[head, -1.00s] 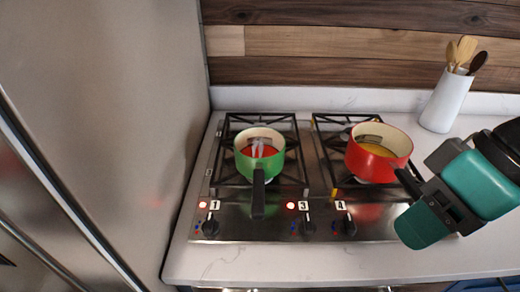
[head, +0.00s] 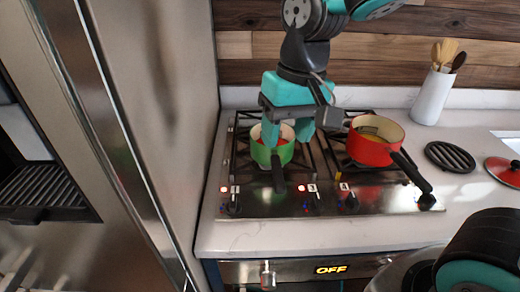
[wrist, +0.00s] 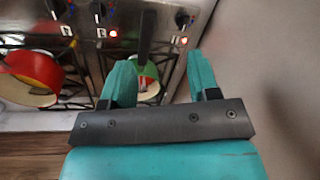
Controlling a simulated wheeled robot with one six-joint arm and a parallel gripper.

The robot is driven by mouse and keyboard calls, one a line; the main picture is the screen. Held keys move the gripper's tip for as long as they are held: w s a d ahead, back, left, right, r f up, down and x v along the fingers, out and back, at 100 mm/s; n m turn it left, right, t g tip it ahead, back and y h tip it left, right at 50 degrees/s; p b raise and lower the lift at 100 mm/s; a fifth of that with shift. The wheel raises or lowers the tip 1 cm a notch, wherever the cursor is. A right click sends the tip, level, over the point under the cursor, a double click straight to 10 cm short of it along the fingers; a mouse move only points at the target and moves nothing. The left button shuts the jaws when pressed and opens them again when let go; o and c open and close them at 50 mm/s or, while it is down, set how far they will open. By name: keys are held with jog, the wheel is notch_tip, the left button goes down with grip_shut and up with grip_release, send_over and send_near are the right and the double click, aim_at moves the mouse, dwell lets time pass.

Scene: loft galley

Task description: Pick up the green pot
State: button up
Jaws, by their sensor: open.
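The green pot (head: 272,154) with a black handle sits upright on the left side of the gas hob, its handle pointing to the front. My gripper (head: 287,135) is open and empty, pointing down over the pot and hiding part of its rim. In the wrist view, the green pot (wrist: 149,71) shows between the two teal fingers (wrist: 158,62), nearer the left finger, which hides part of it. The black handle (wrist: 147,35) extends beyond the fingertips. I cannot tell the exact height gap.
A red pot (head: 368,150) stands on the right burners, its handle pointing front right. A black trivet (head: 450,156), a red lid (head: 503,171) and a white utensil holder (head: 431,100) are further right. A tall steel fridge (head: 180,120) stands close on the left.

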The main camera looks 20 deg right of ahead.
aim_at(277, 169)
jog(key=w+d+m+h+p, duration=0.1)
jog(key=w+d+m+h, duration=0.1)
jog(key=w+m, duration=0.35)
jog(key=shift+n, duration=0.55)
jog(key=f, duration=0.3)
jog(key=w+f+p, duration=0.1)
jog(key=f, duration=0.3)
jog(key=f+p, duration=0.1)
jog(key=f, duration=0.3)
jog(key=shift+w, duration=0.15)
jog(key=shift+a+f+p, duration=0.1)
jog(key=shift+f+p, duration=0.95)
jog(key=shift+f, duration=1.9)
jog(key=shift+c, duration=0.4)
grip_shut()
